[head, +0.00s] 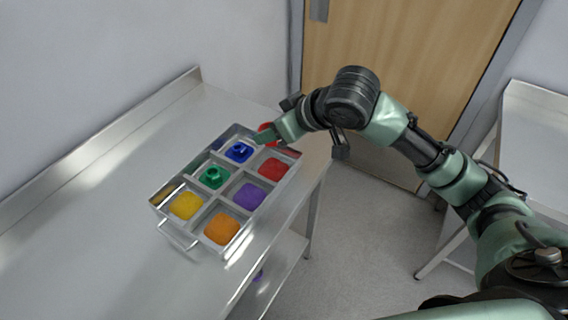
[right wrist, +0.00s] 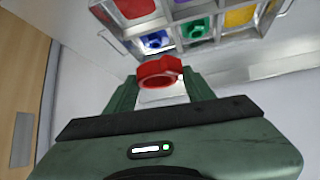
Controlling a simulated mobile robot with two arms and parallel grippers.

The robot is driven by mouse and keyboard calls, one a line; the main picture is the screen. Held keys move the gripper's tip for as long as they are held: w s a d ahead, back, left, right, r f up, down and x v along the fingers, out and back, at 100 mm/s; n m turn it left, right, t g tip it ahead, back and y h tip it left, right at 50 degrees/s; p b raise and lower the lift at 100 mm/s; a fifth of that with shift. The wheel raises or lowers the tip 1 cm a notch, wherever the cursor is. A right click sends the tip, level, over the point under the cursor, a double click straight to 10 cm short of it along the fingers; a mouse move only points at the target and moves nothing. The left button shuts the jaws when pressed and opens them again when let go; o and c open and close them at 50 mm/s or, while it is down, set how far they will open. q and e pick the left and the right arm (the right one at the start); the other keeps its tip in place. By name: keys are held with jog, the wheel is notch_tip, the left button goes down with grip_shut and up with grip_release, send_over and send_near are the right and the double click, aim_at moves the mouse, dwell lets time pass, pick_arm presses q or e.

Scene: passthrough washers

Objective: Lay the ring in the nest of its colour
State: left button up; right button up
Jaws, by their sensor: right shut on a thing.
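My right gripper (head: 266,138) is shut on a red ring (right wrist: 158,77), which sits between its two fingertips in the right wrist view. In the head view the red ring (head: 267,129) is partly hidden behind the gripper, above the far end of a grey compartment tray (head: 180,235). The red nest (head: 273,169) is empty, in the tray's far right compartment. A blue ring (head: 239,151) lies in the blue nest and a green ring (head: 213,177) in the green nest. My left gripper is not in view.
Yellow (head: 186,206), purple (head: 249,196) and orange (head: 222,228) nests are empty. The tray stands on a metal table (head: 95,200) with a raised back edge and clear surface to the left. A wooden door (head: 420,50) is behind.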

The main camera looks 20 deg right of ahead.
jog(key=shift+n+y, duration=0.3)
jog(key=shift+n, duration=0.3)
jog(key=w, duration=0.1)
jog(key=w+d+r, duration=0.1)
jog(key=w+r, duration=0.1)
jog(key=shift+w+d+r+b, duration=0.1)
jog(key=shift+d+r+b, duration=0.05)
jog(key=shift+d+b, duration=0.25)
jog(key=shift+n+g, duration=0.3)
jog(key=f, duration=1.3)
jog(key=shift+w+p, duration=0.35)
jog(key=shift+w, duration=0.05)
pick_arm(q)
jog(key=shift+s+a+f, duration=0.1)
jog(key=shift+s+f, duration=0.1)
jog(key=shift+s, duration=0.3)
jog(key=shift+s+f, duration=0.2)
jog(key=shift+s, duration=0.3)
pick_arm(e)
jog(key=shift+f, duration=2.65)
jog(key=shift+f, duration=0.15)
jog(key=o, duration=1)
jog(key=shift+o, duration=0.2)
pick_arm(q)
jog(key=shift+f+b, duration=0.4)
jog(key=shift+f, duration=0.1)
pick_arm(e)
jog(key=v, duration=1.2)
jog(key=shift+d, duration=0.15)
